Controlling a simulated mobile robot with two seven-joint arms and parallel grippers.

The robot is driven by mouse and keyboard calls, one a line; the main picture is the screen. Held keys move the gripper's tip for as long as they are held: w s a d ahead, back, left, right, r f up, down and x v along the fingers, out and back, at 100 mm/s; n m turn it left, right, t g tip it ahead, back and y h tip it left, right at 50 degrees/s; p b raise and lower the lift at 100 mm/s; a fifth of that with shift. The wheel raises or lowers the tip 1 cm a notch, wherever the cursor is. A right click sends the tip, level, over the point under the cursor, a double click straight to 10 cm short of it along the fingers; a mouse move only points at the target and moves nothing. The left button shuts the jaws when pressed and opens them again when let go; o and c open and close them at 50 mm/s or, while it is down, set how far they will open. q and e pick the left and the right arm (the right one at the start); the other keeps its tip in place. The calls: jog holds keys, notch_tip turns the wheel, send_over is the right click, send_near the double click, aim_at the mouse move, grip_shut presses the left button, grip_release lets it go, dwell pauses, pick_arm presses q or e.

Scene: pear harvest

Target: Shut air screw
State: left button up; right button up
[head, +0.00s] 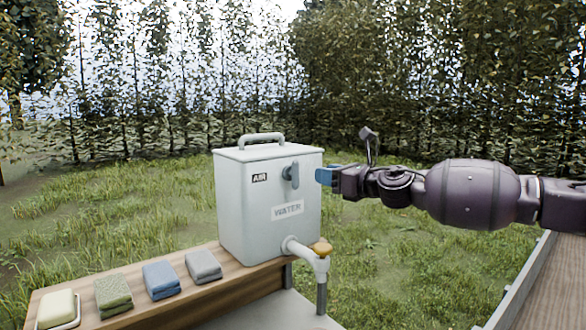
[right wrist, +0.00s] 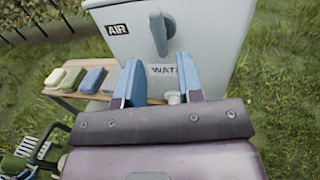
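The air screw (head: 291,174) is a grey-blue handle on the front of a white water container (head: 240,208), beside a label reading AIR. The handle points roughly up and down, tilted slightly. In the right wrist view the air screw (right wrist: 160,32) shows beyond my fingers, above the WATER label. My right gripper (head: 326,176) is just right of the screw in the head view, apart from it. In the right wrist view its two blue fingers (right wrist: 158,82) are spread with nothing between them. My left gripper is in neither view.
The container stands on a wooden shelf (head: 232,283) with a tap (head: 308,252) low on its front. A soap bar (head: 57,308) and folded cloths (head: 160,280) lie to its left. A wooden edge (head: 545,285) is at the right. Air around the container's front is clear.

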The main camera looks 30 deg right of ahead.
aim_at(295, 171)
jog(key=p+x, duration=0.3)
jog(key=x, duration=0.6)
jog(key=shift+w+a+p, duration=0.15)
jog(key=shift+w+p, duration=0.2)
jog(key=shift+p, duration=0.05)
jog(key=shift+w, duration=0.25)
jog(key=c, duration=0.6)
grip_shut()
